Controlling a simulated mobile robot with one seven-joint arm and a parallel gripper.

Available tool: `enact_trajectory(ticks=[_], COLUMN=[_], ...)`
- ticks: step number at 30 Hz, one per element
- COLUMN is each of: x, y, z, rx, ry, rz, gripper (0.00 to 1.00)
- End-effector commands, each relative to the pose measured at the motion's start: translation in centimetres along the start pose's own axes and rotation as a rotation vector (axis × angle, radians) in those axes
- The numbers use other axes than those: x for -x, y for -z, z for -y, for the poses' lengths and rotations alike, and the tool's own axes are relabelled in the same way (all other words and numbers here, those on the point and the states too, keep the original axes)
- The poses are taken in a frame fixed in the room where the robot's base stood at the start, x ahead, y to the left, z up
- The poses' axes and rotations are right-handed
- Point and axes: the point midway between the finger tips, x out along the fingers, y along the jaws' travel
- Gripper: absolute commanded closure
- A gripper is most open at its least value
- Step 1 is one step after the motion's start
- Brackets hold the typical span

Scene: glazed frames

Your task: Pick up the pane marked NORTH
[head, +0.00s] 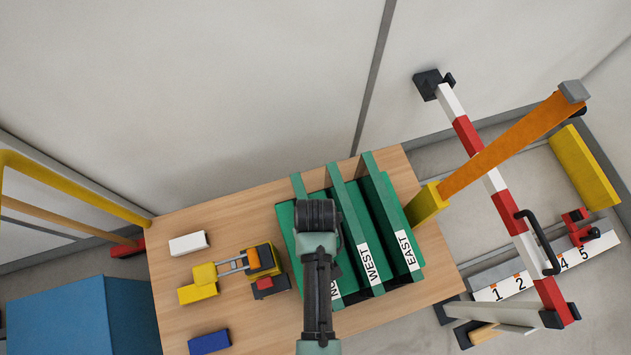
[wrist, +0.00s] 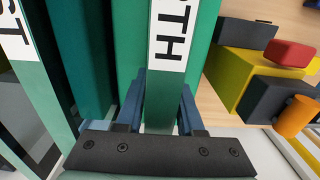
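The NORTH pane is a narrow green frame with a white label. In the head view its far end (head: 298,187) shows, my arm covers its middle, and only "NO" of the label is readable. In the wrist view the NORTH pane (wrist: 163,100) shows the letters "TH" and stands between the two blue fingers of my gripper (wrist: 163,88). The fingers are apart, one on each side, with slim gaps seeming to show; contact cannot be judged for sure. In the head view the fingers are hidden under my arm. The WEST pane (head: 351,215) and EAST pane (head: 388,215) stand to its right.
The panes stand close together on a wooden table (head: 240,325). An orange barrier arm (head: 515,143) with a yellow end is close on the right.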

Motion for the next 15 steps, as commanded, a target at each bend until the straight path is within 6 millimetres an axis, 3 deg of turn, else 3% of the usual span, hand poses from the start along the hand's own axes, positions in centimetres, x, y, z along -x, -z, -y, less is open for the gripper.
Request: enact_trajectory(ticks=[1, 5, 6, 15], x=[0.01, 0.02, 0.02, 0.02], y=[0.0, 0.0, 0.0, -0.01], z=[0.0, 0.0, 0.0, 0.01], rx=[0.0, 0.0, 0.0, 0.0], ry=[0.0, 0.0, 0.0, 0.0], rz=[0.0, 0.0, 0.0, 0.0], gripper=[0.75, 0.98, 1.0, 1.0])
